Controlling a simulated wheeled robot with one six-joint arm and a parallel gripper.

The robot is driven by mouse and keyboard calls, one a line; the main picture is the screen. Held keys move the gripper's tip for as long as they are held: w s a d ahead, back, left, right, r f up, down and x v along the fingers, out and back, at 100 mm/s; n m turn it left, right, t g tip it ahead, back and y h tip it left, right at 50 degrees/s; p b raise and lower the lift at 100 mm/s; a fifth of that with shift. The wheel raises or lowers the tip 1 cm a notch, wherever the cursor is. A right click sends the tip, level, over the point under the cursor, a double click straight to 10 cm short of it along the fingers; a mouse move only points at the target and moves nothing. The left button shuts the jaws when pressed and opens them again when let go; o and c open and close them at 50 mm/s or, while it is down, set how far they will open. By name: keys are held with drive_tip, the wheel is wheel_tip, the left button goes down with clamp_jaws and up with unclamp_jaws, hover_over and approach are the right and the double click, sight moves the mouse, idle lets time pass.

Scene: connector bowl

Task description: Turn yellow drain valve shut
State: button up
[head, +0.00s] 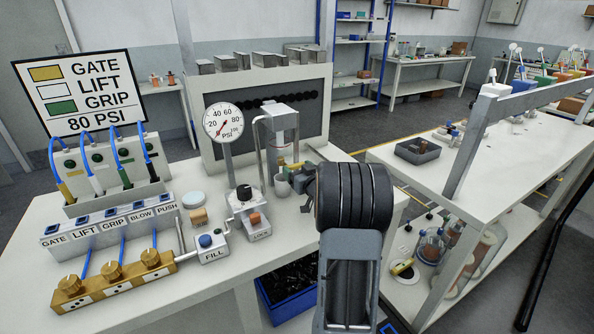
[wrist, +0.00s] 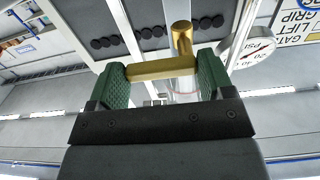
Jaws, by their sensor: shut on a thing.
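The yellow drain valve handle (wrist: 150,70) shows in the wrist view as a brass-yellow bar lying crosswise, with a short yellow cylinder (wrist: 181,36) near its right end. My gripper (wrist: 161,75) has its two green pads against the two ends of the bar and is shut on it. A clear tube (wrist: 187,88) shows behind the bar. In the head view my dark arm covers most of the gripper, which reaches in by the small stand beside the gauge. The handle's turn angle cannot be told there.
A pressure gauge (head: 223,121) stands left of the stand (head: 281,125). A grey cup (head: 282,185), the LOCK block (head: 257,231) and the FILL block (head: 212,250) are close by. A blue bin (head: 290,302) is below the bench.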

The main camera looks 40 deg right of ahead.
drive_tip(key=shift+f, duration=0.1)
drive_tip(key=o, duration=0.9)
drive_tip(key=s, duration=0.4)
drive_tip(key=s+a, duration=0.1)
drive_tip(key=s, duration=0.4)
drive_tip(key=s+a+b, duration=0.1)
drive_tip(key=s, duration=0.3)
drive_tip(key=shift+s, duration=0.3)
